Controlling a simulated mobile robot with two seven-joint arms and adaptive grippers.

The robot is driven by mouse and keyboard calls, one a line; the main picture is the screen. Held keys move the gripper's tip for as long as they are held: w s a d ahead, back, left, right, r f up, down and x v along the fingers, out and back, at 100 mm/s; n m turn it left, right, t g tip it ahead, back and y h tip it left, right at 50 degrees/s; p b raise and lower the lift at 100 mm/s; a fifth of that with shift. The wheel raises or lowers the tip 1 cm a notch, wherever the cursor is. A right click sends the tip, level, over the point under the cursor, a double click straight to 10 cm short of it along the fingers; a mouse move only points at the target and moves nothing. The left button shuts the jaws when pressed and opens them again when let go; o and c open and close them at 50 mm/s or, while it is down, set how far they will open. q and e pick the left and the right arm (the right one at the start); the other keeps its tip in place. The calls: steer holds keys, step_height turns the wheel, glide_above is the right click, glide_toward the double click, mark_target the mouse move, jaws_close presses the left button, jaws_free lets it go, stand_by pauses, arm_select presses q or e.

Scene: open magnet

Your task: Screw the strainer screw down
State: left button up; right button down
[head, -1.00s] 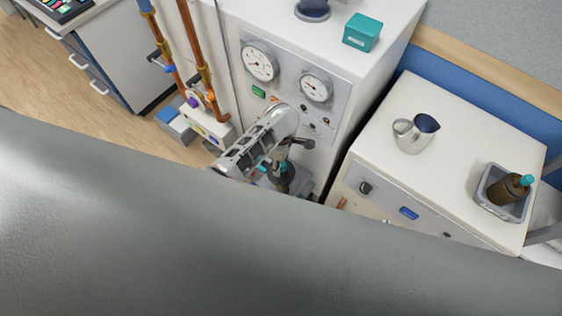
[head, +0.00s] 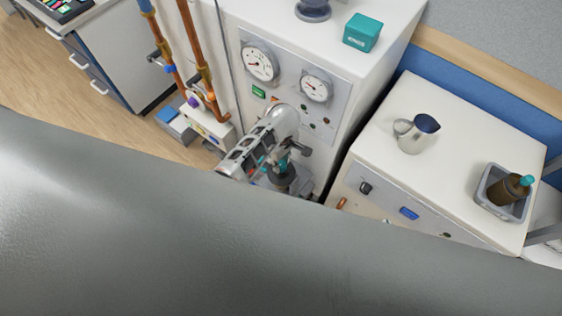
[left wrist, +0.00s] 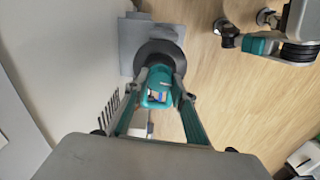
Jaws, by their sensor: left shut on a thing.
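The strainer screw, as I take it, is a teal piece (left wrist: 157,84) between the fingertips in the left wrist view. It sits over a dark round body (left wrist: 172,48). In the head view the dark body (head: 283,181) stands low at the front of the white cabinet. My left gripper (left wrist: 157,94) points down and is shut on the teal piece; its fingers touch it on both sides. In the head view my gripper (head: 268,172) partly hides the piece, and its thread is not visible.
The white cabinet (head: 330,125) with two gauges rises right behind my gripper. Copper pipes (head: 196,60) run down to its left. A white counter (head: 375,145) at right carries a metal jug (head: 415,135) and a grey bin (head: 499,205). My arm covers the lower picture.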

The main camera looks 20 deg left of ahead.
arm_select(q)
steer(key=m, duration=0.4)
steer(key=shift+s+m, duration=0.1)
steer(key=shift+m, duration=0.2)
steer(key=m, duration=0.4)
steer(key=shift+m, duration=0.3)
steer(key=m, duration=0.3)
steer(key=shift+m, duration=0.3)
steer(key=m, duration=0.4)
steer(key=shift+f+m, duration=0.1)
steer(key=shift+m, duration=0.2)
steer(key=m, duration=0.4)
steer(key=shift+m, duration=0.3)
steer(key=m, duration=0.8)
steer(key=shift+a+m, duration=0.1)
steer(key=shift+m, duration=2.2)
